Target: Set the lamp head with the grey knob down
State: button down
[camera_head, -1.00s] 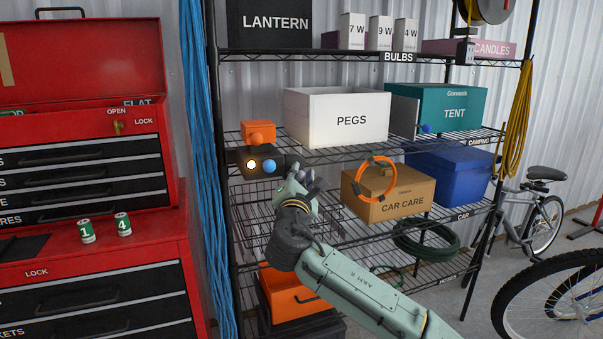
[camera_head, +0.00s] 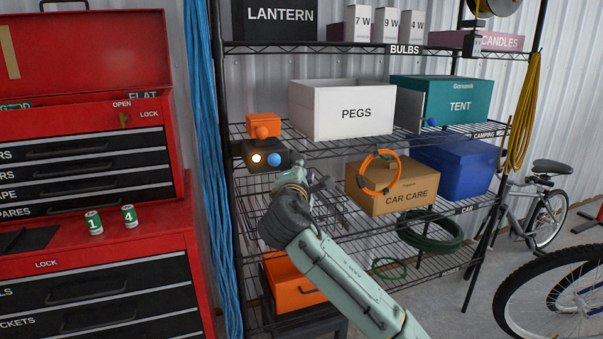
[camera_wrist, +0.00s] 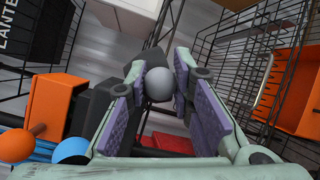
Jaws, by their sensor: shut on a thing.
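The lamp head with the grey knob is in my gripper (camera_head: 318,184). In the wrist view its round grey knob (camera_wrist: 158,84) sits between the two purple-padded fingers of my gripper (camera_wrist: 160,90), with a dark body (camera_wrist: 152,62) behind it. The fingers hide part of it, and in the head view it is too small to make out. My gripper is in front of the shelf rack, right of and below a dark lamp head with a blue knob (camera_head: 274,160). An orange lamp head with an orange knob (camera_head: 262,132) is beside that dark one.
A white PEGS box (camera_head: 343,112) stands behind on the shelf. A CAR CARE carton (camera_head: 405,195) with an orange ring (camera_head: 381,172) is to the right. Wire baskets and an orange box (camera_head: 292,283) are below. A red tool chest (camera_head: 85,240) stands left.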

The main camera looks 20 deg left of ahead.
jog(key=shift+f, duration=0.1)
jog(key=c, duration=1.7)
grip_release()
jog(key=shift+o, duration=0.2)
jog(key=s+d, duration=0.2)
jog(key=s, duration=0.9)
jog(key=shift+s+r, duration=0.3)
jog(key=shift+s, duration=0.1)
